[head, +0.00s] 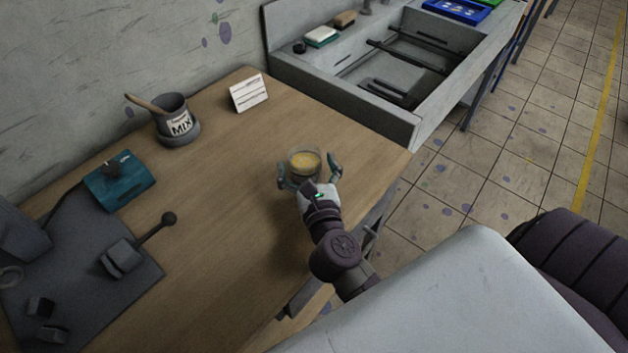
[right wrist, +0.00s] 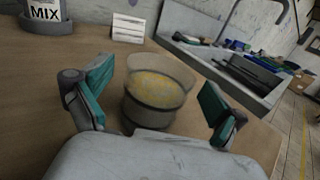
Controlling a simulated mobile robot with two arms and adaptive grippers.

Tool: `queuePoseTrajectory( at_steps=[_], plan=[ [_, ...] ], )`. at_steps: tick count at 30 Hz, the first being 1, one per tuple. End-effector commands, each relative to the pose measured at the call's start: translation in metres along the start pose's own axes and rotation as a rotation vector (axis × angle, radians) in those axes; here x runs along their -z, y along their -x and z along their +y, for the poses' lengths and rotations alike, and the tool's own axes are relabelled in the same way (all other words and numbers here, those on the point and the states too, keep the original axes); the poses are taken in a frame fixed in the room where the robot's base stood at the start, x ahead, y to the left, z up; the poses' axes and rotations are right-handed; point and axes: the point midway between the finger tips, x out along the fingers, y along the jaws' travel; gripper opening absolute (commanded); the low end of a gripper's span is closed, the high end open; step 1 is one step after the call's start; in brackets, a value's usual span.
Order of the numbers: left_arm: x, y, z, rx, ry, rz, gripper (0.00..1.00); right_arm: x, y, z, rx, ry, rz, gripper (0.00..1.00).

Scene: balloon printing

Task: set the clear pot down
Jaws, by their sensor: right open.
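The clear pot (head: 304,163) is a small see-through cup with yellowish contents. It stands upright on the wooden table (head: 235,190), near the table's right side. My right gripper (head: 308,175) is open, with one finger on each side of the pot. In the right wrist view the pot (right wrist: 155,92) sits between the two teal fingers, with a visible gap on both sides. Its lower near side is partly hidden by my gripper's body. My left gripper is in neither view.
A grey MIX pot (head: 176,120) with a stick and a white card (head: 249,93) stand towards the wall. A teal box (head: 118,182) and a dark mat (head: 125,285) with tools lie left. A grey sink (head: 400,75) adjoins the table. The table's middle is clear.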

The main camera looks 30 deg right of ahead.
Motion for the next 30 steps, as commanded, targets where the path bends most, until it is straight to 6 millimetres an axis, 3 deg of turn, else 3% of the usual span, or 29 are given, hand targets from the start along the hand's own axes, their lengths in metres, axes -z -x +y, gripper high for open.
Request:
queuePoseTrajectory(
  at_steps=[6,13,18,30],
  plan=[
    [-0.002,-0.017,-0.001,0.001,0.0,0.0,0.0,0.005,0.05,-0.001,0.002,-0.003,0.004,0.96],
    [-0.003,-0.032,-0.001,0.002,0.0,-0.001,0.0,0.004,0.09,0.0,0.0,-0.001,0.002,0.96],
    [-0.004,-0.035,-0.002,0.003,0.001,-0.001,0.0,0.001,0.102,0.0,0.001,-0.001,0.001,0.96],
    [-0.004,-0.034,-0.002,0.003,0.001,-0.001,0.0,0.0,0.103,0.0,0.001,-0.001,-0.001,0.96]
  ],
)
